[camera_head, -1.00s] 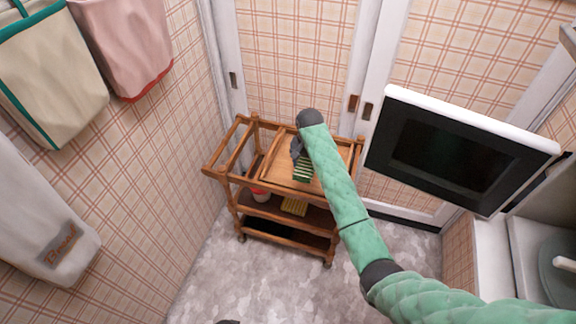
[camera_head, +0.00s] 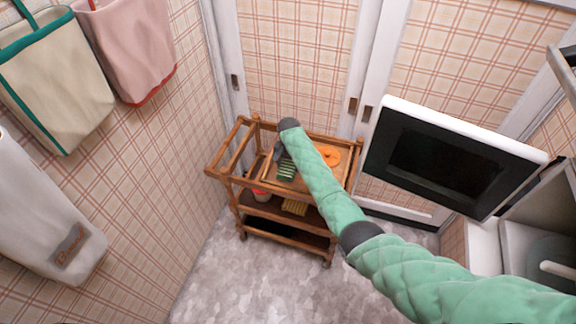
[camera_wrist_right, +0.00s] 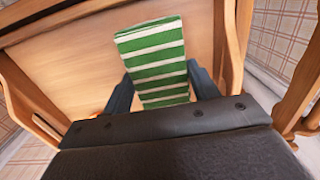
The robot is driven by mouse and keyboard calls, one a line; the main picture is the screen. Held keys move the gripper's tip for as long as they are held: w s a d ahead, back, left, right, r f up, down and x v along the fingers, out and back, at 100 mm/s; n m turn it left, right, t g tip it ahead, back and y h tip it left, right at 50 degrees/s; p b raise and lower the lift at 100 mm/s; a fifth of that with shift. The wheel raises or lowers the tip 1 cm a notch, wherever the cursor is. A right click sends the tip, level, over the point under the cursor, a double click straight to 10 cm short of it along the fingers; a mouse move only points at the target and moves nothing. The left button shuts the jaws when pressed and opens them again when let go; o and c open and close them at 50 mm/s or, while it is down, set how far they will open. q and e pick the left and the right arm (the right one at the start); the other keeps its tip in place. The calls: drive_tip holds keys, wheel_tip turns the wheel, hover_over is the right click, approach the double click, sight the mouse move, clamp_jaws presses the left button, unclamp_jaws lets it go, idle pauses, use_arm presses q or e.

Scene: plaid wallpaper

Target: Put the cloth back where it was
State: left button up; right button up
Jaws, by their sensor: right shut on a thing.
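The green and white striped cloth (camera_wrist_right: 152,60) is folded. My right gripper (camera_wrist_right: 160,88) is shut on it, with a dark finger on either side in the right wrist view. In the head view the cloth (camera_head: 286,170) shows below the end of my right arm, over the top of the wooden cart (camera_head: 243,160). I cannot tell whether the cloth touches the cart top. The right gripper (camera_head: 281,153) is mostly hidden by its own arm there. My left gripper is not in view.
An orange round thing (camera_head: 329,156) lies on the cart top to the right of the cloth. Yellow (camera_head: 294,206) and red-and-white (camera_head: 261,194) things sit on the shelf below. An open microwave door (camera_head: 450,160) stands right of the cart. Bags hang on the left wall.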

sight(288, 165)
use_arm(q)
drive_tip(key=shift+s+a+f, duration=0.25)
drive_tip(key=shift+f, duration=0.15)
use_arm(e)
drive_tip(key=shift+f, duration=0.8)
drive_tip(key=o, duration=0.9)
drive_tip(key=shift+o, duration=0.2)
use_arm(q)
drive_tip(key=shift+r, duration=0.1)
use_arm(e)
drive_tip(key=shift+w+r, duration=0.1)
drive_tip(key=shift+r, duration=0.35)
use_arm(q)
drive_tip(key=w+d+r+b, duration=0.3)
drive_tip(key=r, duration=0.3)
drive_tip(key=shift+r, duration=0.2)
use_arm(e)
wheel_tip(288, 165, up, 11)
drive_tip(key=shift+w+d, duration=0.15)
